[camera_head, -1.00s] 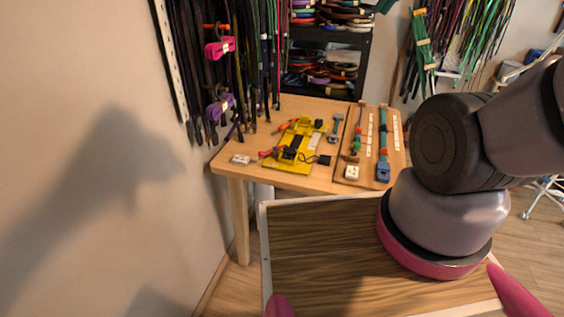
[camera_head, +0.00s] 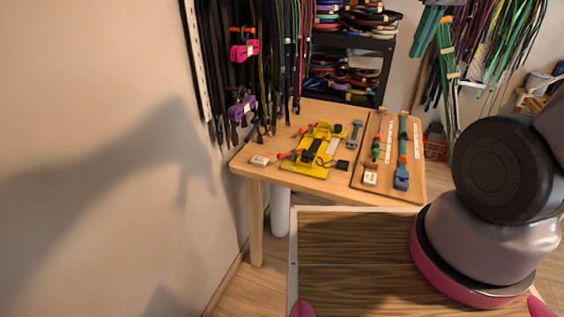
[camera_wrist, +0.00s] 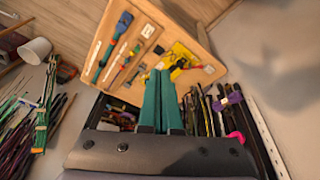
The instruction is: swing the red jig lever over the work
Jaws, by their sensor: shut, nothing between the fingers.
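The yellow jig (camera_head: 298,170) lies on the wooden table, left of the middle. A red lever (camera_head: 288,154) sticks out from its left side, not across its middle; a second orange-red handle (camera_head: 307,128) shows at its back.
A wooden board (camera_head: 386,188) with cords and a blue clamp (camera_head: 401,179) lies right of the jig. A small white block (camera_head: 259,161) sits at the table's left edge. Hanging cords (camera_head: 253,70) and a black shelf (camera_head: 345,75) stand behind.

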